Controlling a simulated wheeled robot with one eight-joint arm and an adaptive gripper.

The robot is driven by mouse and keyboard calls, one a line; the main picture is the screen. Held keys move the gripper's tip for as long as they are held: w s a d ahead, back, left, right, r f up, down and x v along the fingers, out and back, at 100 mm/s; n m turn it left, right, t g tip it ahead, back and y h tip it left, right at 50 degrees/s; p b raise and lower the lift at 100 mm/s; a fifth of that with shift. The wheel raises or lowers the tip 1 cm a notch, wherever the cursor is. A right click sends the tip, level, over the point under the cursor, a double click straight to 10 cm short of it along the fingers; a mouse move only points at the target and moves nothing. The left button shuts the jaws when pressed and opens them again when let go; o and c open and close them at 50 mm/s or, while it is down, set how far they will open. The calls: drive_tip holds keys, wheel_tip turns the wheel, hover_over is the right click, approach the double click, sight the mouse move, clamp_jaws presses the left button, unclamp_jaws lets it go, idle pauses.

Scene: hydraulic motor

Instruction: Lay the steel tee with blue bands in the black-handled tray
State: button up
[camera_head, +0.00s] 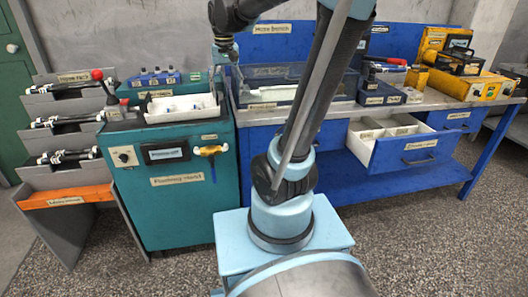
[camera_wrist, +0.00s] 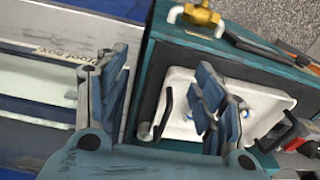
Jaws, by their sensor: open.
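The white tray (camera_head: 153,119) with black handles sits on top of the teal cabinet, left of the blue bench. In the wrist view the tray (camera_wrist: 180,77) lies below my gripper, with black handles at its sides. My gripper (camera_wrist: 160,95) is open, its fingers apart and nothing held between them. It hangs above the cabinet's edge beside the bench, and one finger covers part of the tray. Small pale or shiny pieces show in the tray but are too small to identify. I cannot make out the steel tee with blue bands for certain.
The teal cabinet (camera_head: 177,211) carries a blue-topped rack (camera_head: 154,78) behind the tray. A clear bin (camera_head: 262,94) stands on the bench nearby. An open drawer (camera_head: 404,151) sticks out at right. A grey rack (camera_head: 62,125) stands at left. Yellow cases (camera_head: 470,86) sit at far right.

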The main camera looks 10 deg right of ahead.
drive_tip(key=s+d+f, duration=0.5)
drive_tip(key=s+f, duration=0.3)
drive_tip(key=s, duration=0.1)
drive_tip(key=s+d+f+t, duration=0.1)
drive_tip(key=s+d+f, duration=0.3)
drive_tip(key=s+f, duration=0.4)
drive_tip(key=shift+s+d+f, duration=0.35)
drive_tip(key=shift+s, duration=0.8)
